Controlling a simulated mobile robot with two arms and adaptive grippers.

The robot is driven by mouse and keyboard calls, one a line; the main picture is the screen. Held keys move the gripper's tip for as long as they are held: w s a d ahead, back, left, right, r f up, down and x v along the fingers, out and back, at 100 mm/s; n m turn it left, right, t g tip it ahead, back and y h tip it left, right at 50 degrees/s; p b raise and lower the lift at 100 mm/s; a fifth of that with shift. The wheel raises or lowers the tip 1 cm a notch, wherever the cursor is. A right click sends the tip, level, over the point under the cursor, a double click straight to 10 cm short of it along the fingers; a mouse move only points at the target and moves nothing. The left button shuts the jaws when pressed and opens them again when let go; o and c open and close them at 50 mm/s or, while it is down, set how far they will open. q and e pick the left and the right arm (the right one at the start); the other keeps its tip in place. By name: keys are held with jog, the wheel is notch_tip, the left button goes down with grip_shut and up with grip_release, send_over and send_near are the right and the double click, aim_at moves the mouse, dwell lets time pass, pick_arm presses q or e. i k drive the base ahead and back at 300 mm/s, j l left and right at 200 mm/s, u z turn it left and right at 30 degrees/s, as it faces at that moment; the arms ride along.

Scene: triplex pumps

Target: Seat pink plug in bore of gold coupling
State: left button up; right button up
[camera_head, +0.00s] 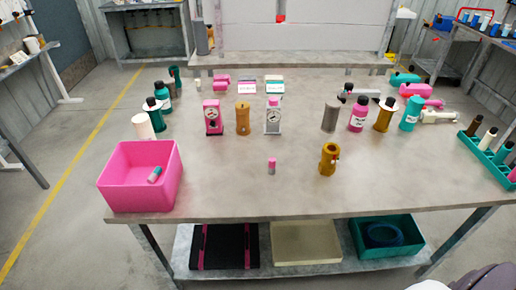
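A small plug (271,166) with a pink top and a greyish lower part stands upright on the bench near the front middle. The gold coupling (328,159) stands upright to its right, with a dark opening at the top and a small fitting on its right side. The plug and the coupling are apart, with bare bench between them. The inside of the bore is too small to make out.
A pink bin (140,192) at the front left holds a small teal-and-pink piece (154,175). Gauges, bottles and cylinders line the back, including a gold cylinder (242,118). A green rack (487,160) sits at the right edge. The front middle bench (225,190) is clear.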

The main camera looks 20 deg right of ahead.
aim_at(327, 168)
jog(key=z, duration=1.3)
